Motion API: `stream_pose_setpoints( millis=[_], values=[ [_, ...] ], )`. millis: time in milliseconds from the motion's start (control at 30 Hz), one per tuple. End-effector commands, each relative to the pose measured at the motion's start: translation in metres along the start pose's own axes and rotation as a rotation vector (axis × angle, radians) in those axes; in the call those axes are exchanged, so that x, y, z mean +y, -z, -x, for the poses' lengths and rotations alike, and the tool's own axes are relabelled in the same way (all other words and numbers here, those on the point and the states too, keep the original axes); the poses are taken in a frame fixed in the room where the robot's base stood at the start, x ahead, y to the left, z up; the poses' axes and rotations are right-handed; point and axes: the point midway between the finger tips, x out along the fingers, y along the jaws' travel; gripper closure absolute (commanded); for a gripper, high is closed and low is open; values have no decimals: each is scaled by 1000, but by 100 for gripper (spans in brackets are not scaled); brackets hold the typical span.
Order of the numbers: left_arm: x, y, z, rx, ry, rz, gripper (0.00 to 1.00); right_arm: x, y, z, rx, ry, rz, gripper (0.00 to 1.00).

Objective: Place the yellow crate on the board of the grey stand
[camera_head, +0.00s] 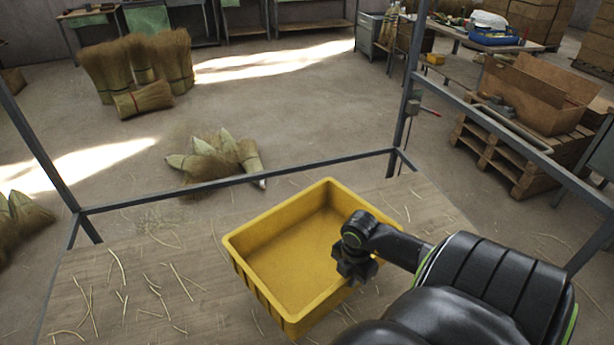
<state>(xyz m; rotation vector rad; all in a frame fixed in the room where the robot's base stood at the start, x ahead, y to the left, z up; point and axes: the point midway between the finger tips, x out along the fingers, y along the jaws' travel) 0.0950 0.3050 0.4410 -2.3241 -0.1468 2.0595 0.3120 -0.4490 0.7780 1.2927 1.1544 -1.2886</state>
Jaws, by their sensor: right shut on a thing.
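The yellow crate (283,225) is in the middle of the head view, open side up and empty as far as I can see. It is over the wooden board (150,275) of the grey stand (240,180). I cannot tell whether its base touches the board. My right gripper (354,268) is shut on the crate's right wall, and the wrist hides part of that rim. My left gripper is not in view.
Loose straws lie on the board, with bare room left of the crate. The stand's grey posts (402,105) rise at its corners. Straw bundles (215,155) lie on the floor beyond. A cardboard box (540,95) sits on a pallet at right.

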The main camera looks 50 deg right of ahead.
Motion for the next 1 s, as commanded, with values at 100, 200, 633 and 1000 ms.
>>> stream_pose_setpoints(
  millis=[100,200,633,1000],
  values=[
    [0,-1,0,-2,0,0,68,2,1,-7,2,-5,-3,100],
    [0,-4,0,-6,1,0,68,1,1,-23,4,-4,-3,100],
    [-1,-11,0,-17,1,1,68,2,1,-68,1,-5,0,100],
    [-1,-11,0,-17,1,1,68,2,0,-99,-1,-7,3,100]
  ],
)
